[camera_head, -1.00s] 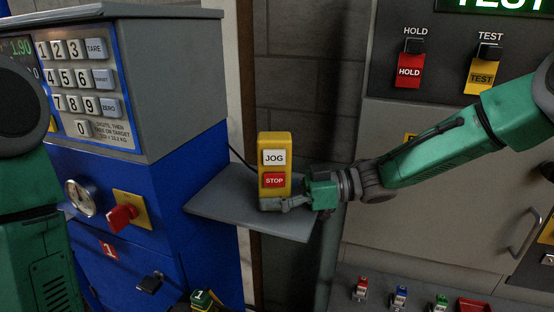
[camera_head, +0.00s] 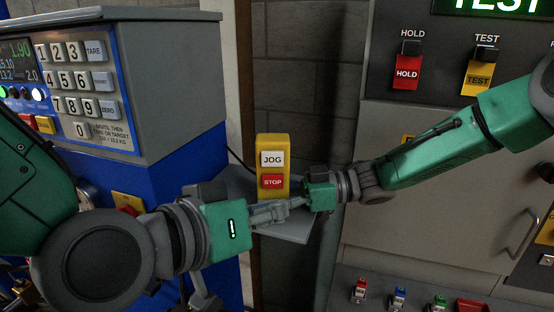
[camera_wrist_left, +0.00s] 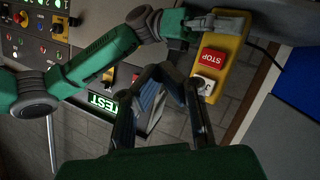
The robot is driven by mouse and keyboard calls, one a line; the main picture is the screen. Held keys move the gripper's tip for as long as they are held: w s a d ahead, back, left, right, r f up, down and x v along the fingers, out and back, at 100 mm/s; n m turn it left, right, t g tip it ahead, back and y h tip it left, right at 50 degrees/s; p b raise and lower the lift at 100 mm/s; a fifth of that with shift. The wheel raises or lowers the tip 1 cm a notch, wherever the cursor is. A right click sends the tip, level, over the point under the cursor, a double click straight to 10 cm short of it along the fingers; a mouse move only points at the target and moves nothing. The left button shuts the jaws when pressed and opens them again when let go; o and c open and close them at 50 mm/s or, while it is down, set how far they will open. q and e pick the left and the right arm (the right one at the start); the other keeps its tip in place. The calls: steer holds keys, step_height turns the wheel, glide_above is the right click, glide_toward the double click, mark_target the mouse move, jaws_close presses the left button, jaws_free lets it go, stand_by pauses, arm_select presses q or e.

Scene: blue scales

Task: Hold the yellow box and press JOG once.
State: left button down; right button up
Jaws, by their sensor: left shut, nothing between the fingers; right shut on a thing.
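The yellow box (camera_head: 273,142) stands upright on a grey shelf (camera_head: 232,190). Its white JOG button (camera_head: 272,159) is above the red STOP button (camera_head: 273,182). My right gripper (camera_head: 298,200) is shut on the lower part of the box. My left gripper (camera_head: 284,210) is shut and empty, in front of the box's lower part in the head view. The left wrist view shows the left fingertips (camera_wrist_left: 178,72) close to the box, with the JOG button (camera_wrist_left: 208,86) partly hidden behind a finger. I cannot tell whether they touch it.
A blue and grey scale cabinet (camera_head: 165,75) with a number keypad (camera_head: 75,75) stands at the left. A grey panel with a red HOLD switch (camera_head: 407,73) and a yellow TEST switch (camera_head: 478,76) is at the right. A dark cable (camera_head: 238,158) runs behind the box.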

mark_target(273, 159)
arm_select(q)
steer(key=shift+s+d+r, duration=0.1)
steer(key=shift+d+r, duration=0.1)
steer(key=shift+r, duration=0.4)
steer(key=w, duration=0.7)
steer(key=shift+d+f, duration=0.1)
steer(key=shift+d, duration=0.05)
steer(key=shift+w, duration=0.95)
stand_by(0.4)
steer(key=shift+w, duration=0.35)
